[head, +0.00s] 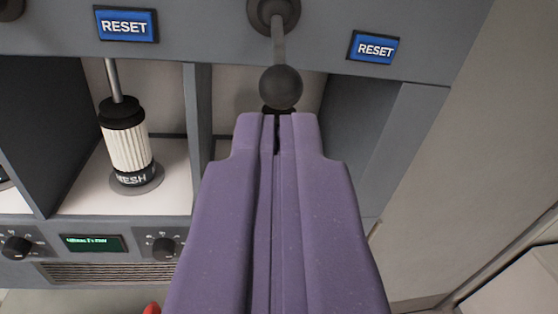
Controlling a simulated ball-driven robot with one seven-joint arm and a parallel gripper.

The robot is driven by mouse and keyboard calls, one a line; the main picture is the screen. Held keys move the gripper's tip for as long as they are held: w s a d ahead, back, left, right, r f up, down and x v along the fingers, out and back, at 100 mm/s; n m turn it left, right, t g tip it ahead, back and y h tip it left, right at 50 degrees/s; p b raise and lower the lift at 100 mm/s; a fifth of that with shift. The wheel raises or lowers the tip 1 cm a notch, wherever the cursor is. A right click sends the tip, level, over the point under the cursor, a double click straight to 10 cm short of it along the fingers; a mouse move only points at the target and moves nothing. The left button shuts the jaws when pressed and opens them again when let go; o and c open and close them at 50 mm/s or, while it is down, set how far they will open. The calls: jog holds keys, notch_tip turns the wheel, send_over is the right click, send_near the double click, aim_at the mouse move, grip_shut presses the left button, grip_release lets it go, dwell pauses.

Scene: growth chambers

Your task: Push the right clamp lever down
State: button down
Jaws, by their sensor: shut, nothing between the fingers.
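The right clamp lever (278,45) is a grey rod with a dark ball knob (281,87), hanging from a round pivot (273,12) on the grey upper panel. It points down and slightly toward me in the picture. My purple gripper (277,117) is shut and empty, with its fingertips just below the ball knob in the picture. I cannot tell whether they touch it. The gripper hides most of the right bay behind it; only a dark piece shows just under the knob.
Blue RESET labels sit left (126,24) and right (374,48) of the lever. A white ribbed cartridge (129,149) stands in the left bay under a rod. Below are a green display (92,243) and black knobs (164,246). A plain wall (480,130) stands at right.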

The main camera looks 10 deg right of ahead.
jog(key=s, duration=0.4)
jog(key=shift+a+f, duration=0.1)
jog(key=shift+a, duration=0.3)
jog(key=shift+s, duration=0.1)
